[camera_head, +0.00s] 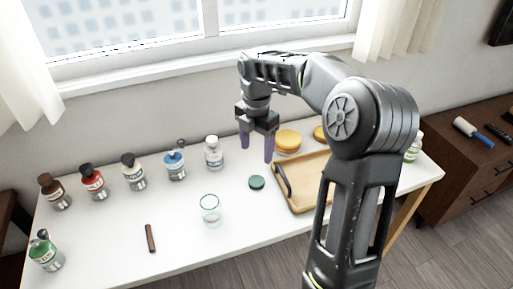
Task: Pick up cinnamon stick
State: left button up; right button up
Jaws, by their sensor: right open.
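The cinnamon stick (150,238), a short dark brown rod, lies on the white table toward the front left. Nothing touches it. My right gripper (257,150) hangs above the back middle of the table, fingers pointing down. Its two purple-grey fingers are apart with nothing between them. It is well to the right of and behind the cinnamon stick. My left gripper is not in view.
A clear glass (210,210) stands to the right of the stick. A dark green lid (257,182) and a wooden tray (297,203) lie farther right.

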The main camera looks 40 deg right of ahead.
aim_at(152, 246)
jog(key=k, duration=1)
